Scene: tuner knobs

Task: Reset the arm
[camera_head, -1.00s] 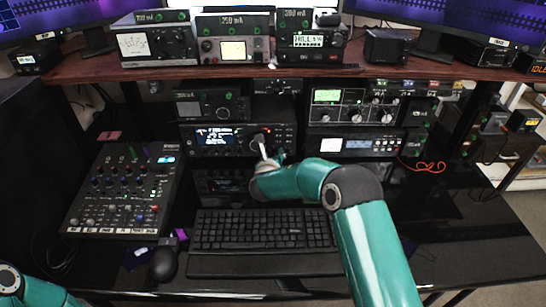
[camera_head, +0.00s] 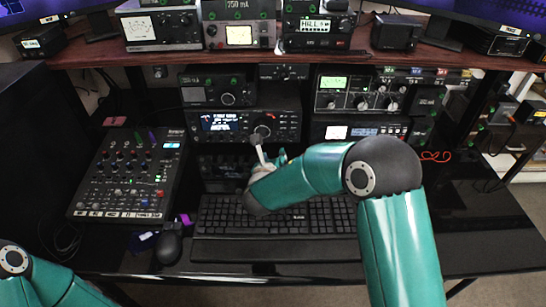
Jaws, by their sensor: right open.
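My right arm reaches in from the lower right, and its gripper (camera_head: 265,147) is open and empty above the back of the keyboard. One pale finger with a dark tip points up at the radio with a blue display (camera_head: 222,122). The finger tip shows just below that radio's large tuning knob (camera_head: 262,131) and looks apart from it. My wrist and forearm hide part of the gripper. My left arm shows only as a green link at the lower left corner; its gripper is out of view.
A black keyboard (camera_head: 225,247) lies under my right arm, with a mouse (camera_head: 168,248) to its left. A mixer (camera_head: 128,175) stands at the left. More radios (camera_head: 358,95) fill the rack, below a wooden shelf (camera_head: 240,58). The glossy desk is clear at the right.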

